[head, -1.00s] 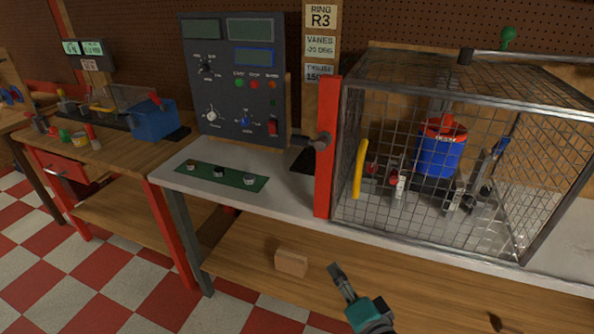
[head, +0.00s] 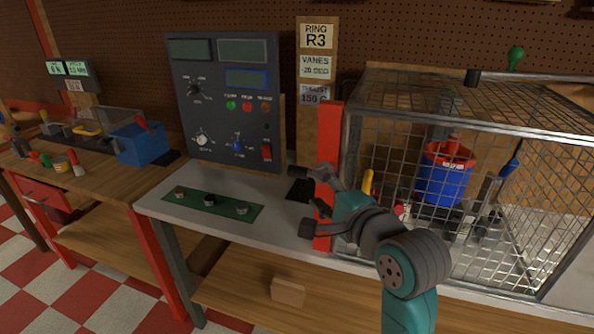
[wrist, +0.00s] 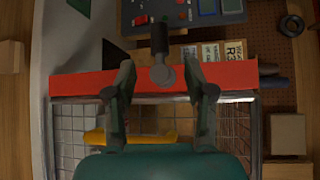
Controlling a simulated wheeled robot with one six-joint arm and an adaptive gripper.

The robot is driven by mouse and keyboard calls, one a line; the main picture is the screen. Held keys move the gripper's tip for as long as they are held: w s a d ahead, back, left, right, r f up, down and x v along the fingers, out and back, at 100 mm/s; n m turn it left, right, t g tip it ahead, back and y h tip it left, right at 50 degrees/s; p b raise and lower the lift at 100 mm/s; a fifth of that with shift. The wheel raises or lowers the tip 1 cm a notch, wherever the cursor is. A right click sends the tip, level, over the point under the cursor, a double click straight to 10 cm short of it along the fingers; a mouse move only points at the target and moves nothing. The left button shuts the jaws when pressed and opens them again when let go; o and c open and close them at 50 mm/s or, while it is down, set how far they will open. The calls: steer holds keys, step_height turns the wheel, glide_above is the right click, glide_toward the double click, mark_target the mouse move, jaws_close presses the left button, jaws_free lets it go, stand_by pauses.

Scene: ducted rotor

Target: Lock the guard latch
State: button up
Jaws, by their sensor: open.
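The guard latch is a dark grey lever with a black grip, on the red post (head: 329,140) at the left edge of the mesh guard (head: 395,130). In the head view its grip (head: 299,171) points left. In the wrist view the latch (wrist: 160,48) shows in front of the red post, its grip pointing up in the picture. My gripper (wrist: 158,80) is open, one finger on each side of the latch pivot. A gap shows between the fingers and the lever; contact cannot be told. In the head view my arm hides the lower post and part of the yellow handle (head: 367,182).
A dark control panel (head: 225,105) stands left of the post. A green strip with knobs (head: 213,205) lies on the grey bench top (head: 160,207). A blue and red rotor unit (head: 443,178) sits inside the guard. A wooden block (head: 287,291) lies on the lower shelf.

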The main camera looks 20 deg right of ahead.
mark_target(301, 175)
steer(key=x, duration=1)
steer(key=shift+w, duration=0.1)
jaws_close()
